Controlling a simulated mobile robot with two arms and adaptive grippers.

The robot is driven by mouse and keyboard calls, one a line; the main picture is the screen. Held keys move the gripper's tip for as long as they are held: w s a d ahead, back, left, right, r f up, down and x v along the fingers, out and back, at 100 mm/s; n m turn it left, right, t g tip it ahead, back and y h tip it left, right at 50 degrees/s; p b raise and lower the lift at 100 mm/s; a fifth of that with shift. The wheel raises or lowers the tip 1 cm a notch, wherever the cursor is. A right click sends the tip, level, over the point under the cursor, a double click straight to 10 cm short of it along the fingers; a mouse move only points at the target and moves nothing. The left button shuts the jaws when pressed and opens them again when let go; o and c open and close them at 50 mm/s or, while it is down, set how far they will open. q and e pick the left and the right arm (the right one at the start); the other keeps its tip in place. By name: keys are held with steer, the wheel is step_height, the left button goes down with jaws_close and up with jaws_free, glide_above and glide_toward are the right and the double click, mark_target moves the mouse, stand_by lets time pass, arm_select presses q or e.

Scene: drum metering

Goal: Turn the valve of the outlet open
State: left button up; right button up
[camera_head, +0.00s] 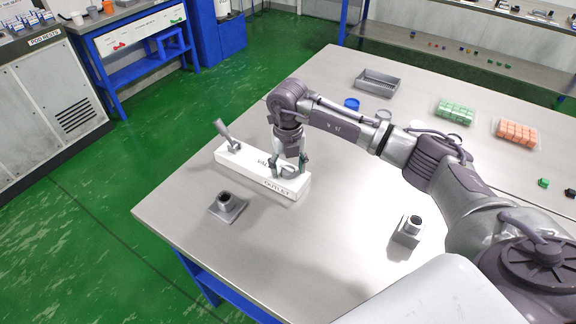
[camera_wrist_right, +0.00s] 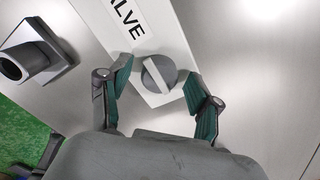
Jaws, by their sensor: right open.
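A long white valve block (camera_head: 240,162) lies on the steel table, with the words VALVE and OUTLET on it. A grey lever handle (camera_head: 228,136) stands tilted at its left end. My right gripper (camera_head: 288,168) is over the OUTLET end, pointing down, open. In the right wrist view a round grey knob (camera_wrist_right: 159,74) with a raised bar across it sits on the block, between the tips of the green finger pads, with gaps visible on both sides. In the head view the knob is mostly hidden by the gripper. My left gripper is not in view.
A grey socket on a square base (camera_head: 227,204) stands in front of the block, and another socket (camera_head: 408,230) stands to the right. A grey tray (camera_head: 379,82), a blue cap (camera_head: 351,103), green cubes (camera_head: 454,111) and orange cubes (camera_head: 517,131) lie farther back.

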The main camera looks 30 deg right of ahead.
steer(key=c, duration=1.1)
steer(key=shift+c, duration=0.2)
